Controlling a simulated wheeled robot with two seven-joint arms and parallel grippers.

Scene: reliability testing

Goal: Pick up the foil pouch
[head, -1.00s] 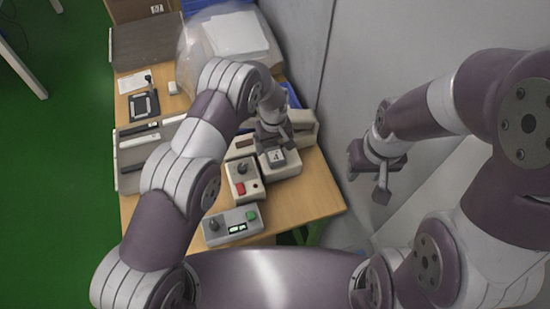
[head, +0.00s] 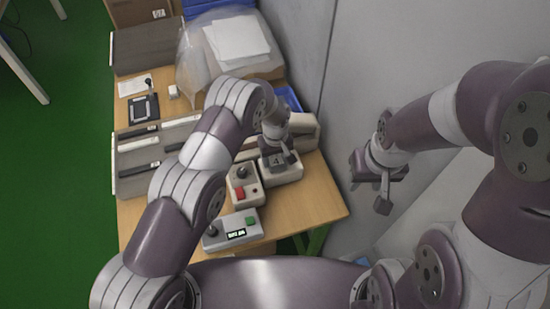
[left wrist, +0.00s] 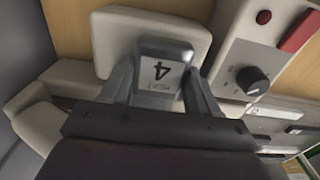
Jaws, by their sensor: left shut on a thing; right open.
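My left gripper (head: 279,159) is low over the fixture and shut on the pouch. In the left wrist view the pouch (left wrist: 160,72) sits between the two fingers, label facing the camera. Whether it is lifted off the fixture cannot be told. My right gripper (head: 371,186) is open and empty, off the table to the right.
A control box with a knob and red button (head: 243,183) stands close left of the fixture. Another box with a small display (head: 232,231) is nearer. Grey trays (head: 130,158) lie left, a clear bag with white sheets (head: 235,45) behind. A grey wall (head: 390,50) bounds the right.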

